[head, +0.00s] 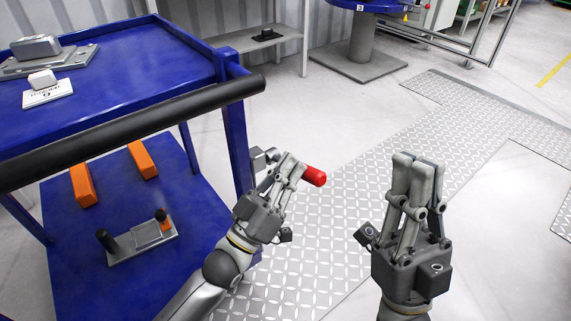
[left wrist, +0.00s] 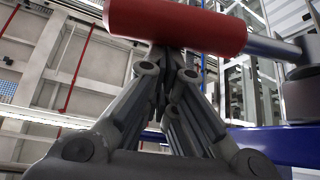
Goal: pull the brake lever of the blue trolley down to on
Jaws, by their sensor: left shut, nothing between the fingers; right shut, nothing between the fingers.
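The blue trolley (head: 235,125) stands at the left of the head view. Its brake lever has a red grip (head: 314,176), which sticks out beside the trolley's corner post. The red grip also crosses the top of the left wrist view (left wrist: 175,25), with a metal rod (left wrist: 272,46) running right from it. My left gripper (head: 293,162) is shut and empty, right beside the grip and partly hiding the lever in the head view. Its fingertips (left wrist: 168,55) meet the grip's lower edge in the left wrist view; I cannot tell whether they touch. My right gripper (head: 417,162) is shut and empty, apart from everything.
A black push handle (head: 140,125) runs along the trolley's near side. Orange blocks (head: 82,185) and a small plate with pegs (head: 138,243) lie on the lower shelf. A round blue table on a pedestal (head: 357,45) stands behind. The tread-plate floor (head: 400,130) is clear.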

